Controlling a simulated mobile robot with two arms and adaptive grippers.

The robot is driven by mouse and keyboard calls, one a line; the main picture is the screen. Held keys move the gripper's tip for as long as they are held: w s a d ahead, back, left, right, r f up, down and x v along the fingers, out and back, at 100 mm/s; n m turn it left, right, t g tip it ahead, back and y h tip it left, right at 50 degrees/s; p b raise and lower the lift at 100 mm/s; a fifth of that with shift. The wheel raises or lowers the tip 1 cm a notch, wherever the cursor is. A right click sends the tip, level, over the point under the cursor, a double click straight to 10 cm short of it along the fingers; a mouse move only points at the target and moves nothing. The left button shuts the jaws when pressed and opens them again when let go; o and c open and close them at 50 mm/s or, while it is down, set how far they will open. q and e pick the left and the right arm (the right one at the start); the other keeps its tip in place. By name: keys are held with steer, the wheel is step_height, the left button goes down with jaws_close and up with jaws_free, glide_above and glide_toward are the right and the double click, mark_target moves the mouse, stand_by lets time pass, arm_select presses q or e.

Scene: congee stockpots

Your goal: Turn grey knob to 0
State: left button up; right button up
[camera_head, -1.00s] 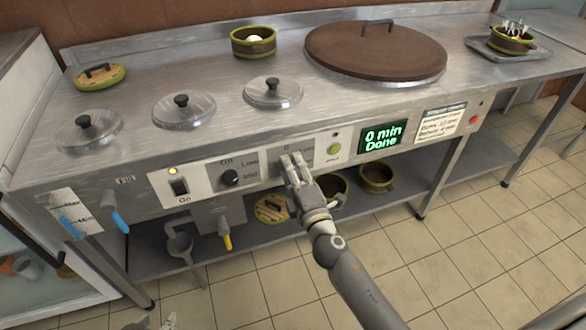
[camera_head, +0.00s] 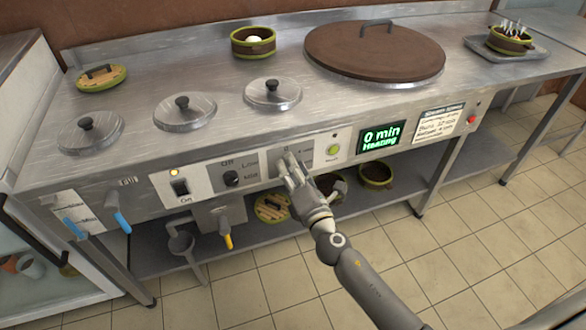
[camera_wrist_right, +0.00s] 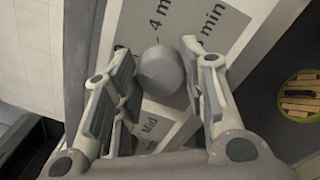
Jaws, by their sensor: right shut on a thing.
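The grey knob (camera_wrist_right: 160,68) is a round, plain grey cap on the front panel. In the right wrist view it sits between the two fingers of my right gripper (camera_wrist_right: 158,60), with "4 min" and another "min" label printed around it. In the head view my right gripper (camera_head: 288,164) is at the panel, shut on the knob and covering most of it. A "0" shows just above the gripper. I cannot see which mark the knob points to. The green display (camera_head: 381,137) reads "0 min Heating". My left gripper is not in view.
A black knob (camera_head: 231,178) and a lit power switch (camera_head: 180,187) are left of the gripper. A green button (camera_head: 334,150) is close on its right. Blue and yellow tap handles stick out lower left. Pots (camera_head: 375,175) stand on the shelf below.

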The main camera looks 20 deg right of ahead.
steer(key=shift+f, duration=0.1)
steer(key=o, duration=1)
steer(key=shift+s, duration=0.1)
steer(key=s, duration=1.2)
steer(key=shift+d+f, duration=0.3)
steer(key=shift+d, duration=0.1)
steer(key=shift+w, duration=0.1)
